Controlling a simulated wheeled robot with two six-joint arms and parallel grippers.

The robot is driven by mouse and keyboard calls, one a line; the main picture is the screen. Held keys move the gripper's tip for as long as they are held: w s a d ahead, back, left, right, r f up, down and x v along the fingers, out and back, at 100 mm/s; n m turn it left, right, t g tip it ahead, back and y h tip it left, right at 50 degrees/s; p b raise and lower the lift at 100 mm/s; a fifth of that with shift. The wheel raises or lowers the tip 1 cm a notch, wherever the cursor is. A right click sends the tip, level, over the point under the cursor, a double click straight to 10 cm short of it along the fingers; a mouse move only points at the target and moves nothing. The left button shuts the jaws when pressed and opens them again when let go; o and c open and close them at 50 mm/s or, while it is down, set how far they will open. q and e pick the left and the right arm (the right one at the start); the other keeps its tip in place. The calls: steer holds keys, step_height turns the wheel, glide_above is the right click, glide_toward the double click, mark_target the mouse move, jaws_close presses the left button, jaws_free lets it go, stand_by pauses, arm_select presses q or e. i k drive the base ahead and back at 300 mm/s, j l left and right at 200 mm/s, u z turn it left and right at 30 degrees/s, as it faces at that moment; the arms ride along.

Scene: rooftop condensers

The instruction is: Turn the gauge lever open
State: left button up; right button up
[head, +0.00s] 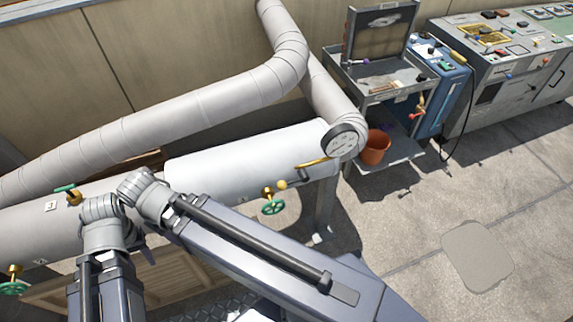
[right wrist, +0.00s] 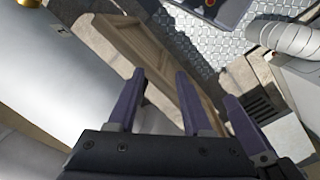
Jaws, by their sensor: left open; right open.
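The round white gauge (head: 342,141) sits at the right end of the white tank. A brass lever (head: 312,163) shows just left of and below it, lying slightly slanted, with nothing of mine touching it. Of my left gripper (head: 148,256), only a small dark part seems to show beside the arm links, far left of the lever. My right gripper (right wrist: 160,75) is open in the right wrist view, with nothing between its fingers; it is hidden in the head view. The lever cannot be made out in the right wrist view.
A brass valve with a green handwheel (head: 273,207) is below the lever, and another green-handled valve (head: 66,189) is at left. An orange-brown bucket (head: 376,148) stands on a grey cart right of the gauge. A wooden pallet (head: 175,272) lies under the pipes. Floor at right is open.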

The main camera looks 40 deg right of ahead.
mark_target(303, 177)
steer(key=k+l+z, duration=0.1)
steer(key=k, duration=0.35)
steer(key=k+l+z, duration=0.1)
steer(key=k+l, duration=0.15)
steer(key=k, duration=0.25)
